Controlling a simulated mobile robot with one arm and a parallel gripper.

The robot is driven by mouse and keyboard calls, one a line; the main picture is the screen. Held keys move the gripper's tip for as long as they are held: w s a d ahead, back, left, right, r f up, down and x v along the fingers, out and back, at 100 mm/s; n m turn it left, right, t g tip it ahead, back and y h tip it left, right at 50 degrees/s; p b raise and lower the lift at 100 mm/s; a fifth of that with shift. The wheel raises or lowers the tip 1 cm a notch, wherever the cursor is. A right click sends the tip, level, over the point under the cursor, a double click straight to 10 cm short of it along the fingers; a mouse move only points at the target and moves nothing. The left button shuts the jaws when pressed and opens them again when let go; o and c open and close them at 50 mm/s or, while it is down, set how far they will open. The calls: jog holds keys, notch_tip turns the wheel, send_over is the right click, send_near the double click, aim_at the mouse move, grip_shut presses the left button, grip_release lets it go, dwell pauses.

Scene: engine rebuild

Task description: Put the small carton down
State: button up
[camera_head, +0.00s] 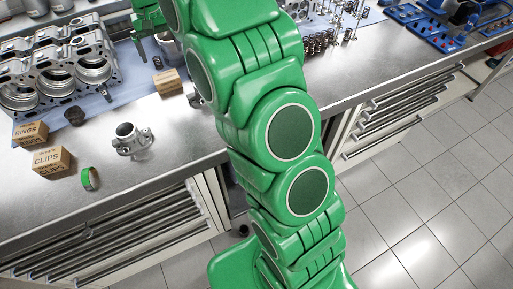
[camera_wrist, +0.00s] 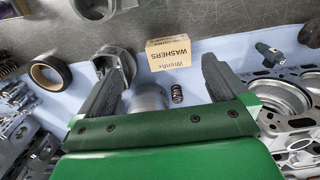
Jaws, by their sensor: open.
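A small tan carton marked WASHERS (camera_wrist: 168,53) rests on the bench in the wrist view, near the edge between grey metal and pale blue mat. My gripper (camera_wrist: 160,62) is open, its two dark fingers spread to the carton's left and right. I see clear gaps on both sides, so nothing is held. In the head view a tan carton (camera_head: 168,82), probably the same one, sits on the bench below my gripper (camera_head: 152,42). My green arm crosses the middle of that view and hides part of the bench.
Cartons marked RINGS (camera_head: 31,134) and CLIPS (camera_head: 50,160) stand at the left, near a green ring (camera_head: 90,179) and a metal housing (camera_head: 131,141). Engine blocks (camera_head: 60,70) fill the back left. A spring (camera_wrist: 177,94) and a metal cylinder (camera_wrist: 148,98) lie between my fingers.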

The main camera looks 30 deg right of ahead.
jog(key=s+d, duration=0.2)
jog(key=s, duration=1.3)
jog(key=s+d+r+g, duration=0.1)
jog(key=s+d, duration=0.2)
jog(key=s, duration=1.3)
jog(key=s+d+r, duration=0.1)
jog(key=s+d, duration=0.2)
jog(key=s, duration=1.3)
jog(key=shift+g, duration=0.3)
jog(key=shift+s, duration=0.35)
jog(key=shift+c, duration=0.5)
